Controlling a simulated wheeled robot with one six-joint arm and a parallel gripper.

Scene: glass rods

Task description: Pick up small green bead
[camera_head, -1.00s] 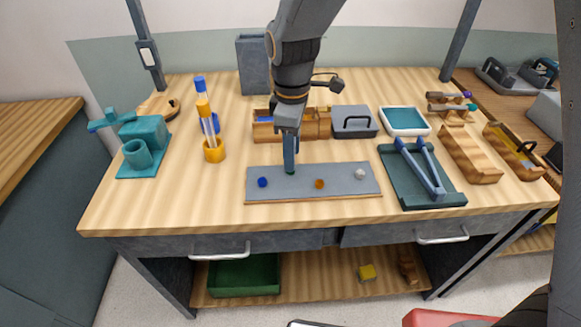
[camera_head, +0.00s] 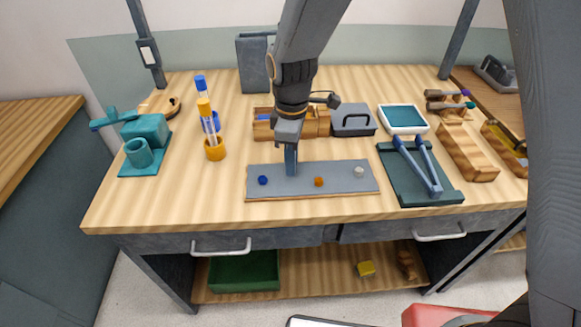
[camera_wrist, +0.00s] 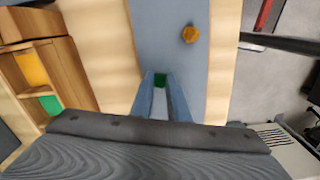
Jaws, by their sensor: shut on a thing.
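The small green bead (camera_wrist: 160,79) shows in the wrist view between the tips of my gripper (camera_wrist: 160,84), which is shut on it. In the head view my gripper (camera_head: 291,172) points down at the grey board (camera_head: 335,188), between the blue bead and the orange bead. The green bead is hidden there behind the fingers. I cannot tell whether the bead still touches the board.
On the board are a blue bead (camera_head: 263,180), an orange bead (camera_head: 319,182) and a white bead (camera_head: 359,171). A wooden box (camera_head: 318,124) stands behind. An orange-based rod holder (camera_head: 215,150) is left; a dark green tray (camera_head: 402,187) is right.

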